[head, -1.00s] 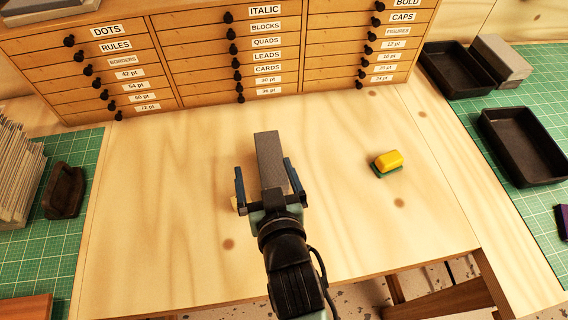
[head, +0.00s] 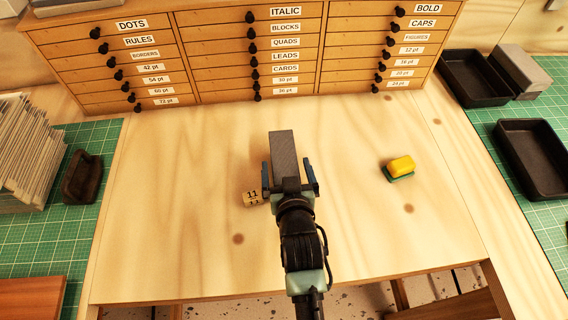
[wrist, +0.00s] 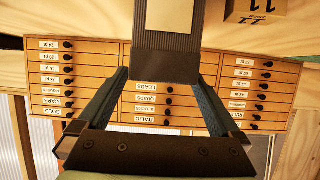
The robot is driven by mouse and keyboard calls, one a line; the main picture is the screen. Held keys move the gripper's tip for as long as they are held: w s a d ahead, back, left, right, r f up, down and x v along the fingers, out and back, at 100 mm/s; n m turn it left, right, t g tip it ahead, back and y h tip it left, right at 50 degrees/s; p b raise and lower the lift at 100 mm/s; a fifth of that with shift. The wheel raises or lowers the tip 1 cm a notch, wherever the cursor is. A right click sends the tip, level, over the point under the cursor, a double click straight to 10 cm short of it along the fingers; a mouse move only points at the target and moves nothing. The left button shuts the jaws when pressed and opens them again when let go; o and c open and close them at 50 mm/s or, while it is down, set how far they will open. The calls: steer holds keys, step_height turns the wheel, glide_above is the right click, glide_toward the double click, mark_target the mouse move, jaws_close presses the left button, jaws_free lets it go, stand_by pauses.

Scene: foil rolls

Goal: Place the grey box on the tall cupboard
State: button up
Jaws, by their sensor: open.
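The grey box (head: 283,152) stands on the wooden table, with a long dark grey face and a lighter side. It also shows at the top middle of the wrist view (wrist: 165,62), with a pale label. My gripper (head: 287,168) is open, its two blue-grey fingers on either side of the near end of the box. In the wrist view its fingers (wrist: 165,80) flank the box with small gaps. A wide wooden drawer cabinet (head: 188,62) stands at the back; I cannot tell whether it is the tall cupboard. No other cupboard shows.
A wooden cube marked 11 (head: 252,198) lies just left of my gripper. A yellow and green block (head: 400,168) sits to the right. Black trays (head: 536,160) and a grey slab (head: 522,72) are at the right. A dark brown holder (head: 82,178) is at the left.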

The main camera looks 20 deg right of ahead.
mark_target(284, 159)
steer(key=shift+p+x, duration=0.3)
steer(key=shift+x, duration=1.85)
steer(key=shift+w+r, duration=0.1)
steer(key=shift+r, duration=0.05)
jaws_close()
